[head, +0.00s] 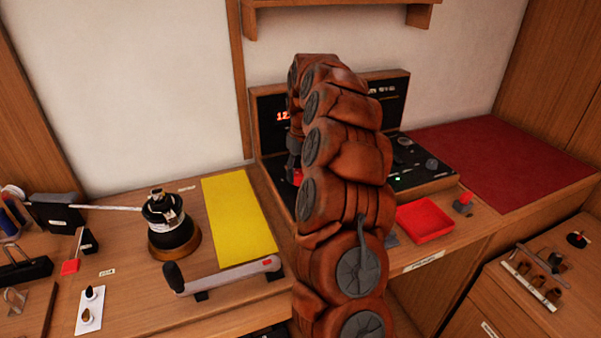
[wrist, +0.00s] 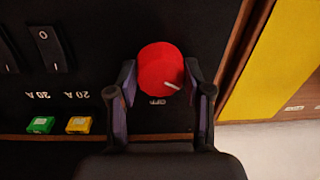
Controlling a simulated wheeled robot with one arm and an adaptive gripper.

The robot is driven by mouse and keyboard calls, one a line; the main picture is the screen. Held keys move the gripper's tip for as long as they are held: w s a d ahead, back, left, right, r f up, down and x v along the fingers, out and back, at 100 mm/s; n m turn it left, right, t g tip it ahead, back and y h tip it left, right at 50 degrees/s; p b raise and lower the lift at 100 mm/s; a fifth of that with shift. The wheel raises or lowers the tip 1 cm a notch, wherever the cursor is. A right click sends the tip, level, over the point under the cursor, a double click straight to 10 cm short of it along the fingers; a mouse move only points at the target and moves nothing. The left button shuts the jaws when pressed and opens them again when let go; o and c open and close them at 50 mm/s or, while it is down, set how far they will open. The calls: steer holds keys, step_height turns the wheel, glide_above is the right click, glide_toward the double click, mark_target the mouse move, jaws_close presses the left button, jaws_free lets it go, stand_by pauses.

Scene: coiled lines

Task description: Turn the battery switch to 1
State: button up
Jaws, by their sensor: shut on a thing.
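The battery switch is a round red knob (wrist: 158,64) on a black panel (wrist: 90,20). Its white mark points to the lower right in the wrist view, to the right of an upside-down OFF label (wrist: 157,101) below the knob. No 1 label can be made out. My gripper (wrist: 160,78) is shut on the knob, one finger on each side. In the head view my arm hides most of the panel, and only a bit of red shows by my gripper (head: 294,155).
Rocker switches (wrist: 53,45) and green (wrist: 40,125) and yellow (wrist: 79,125) blocks sit on the panel beside the knob. A red mat (head: 505,160) is bare at right.

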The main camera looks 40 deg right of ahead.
steer(key=o, duration=1.2)
steer(key=shift+c, duration=0.2)
steer(key=shift+r, duration=0.15)
step_height(320, 180, up, 12)
steer(key=shift+d+f, duration=0.2)
steer(key=shift+d, duration=0.2)
steer(key=shift+s, duration=0.1)
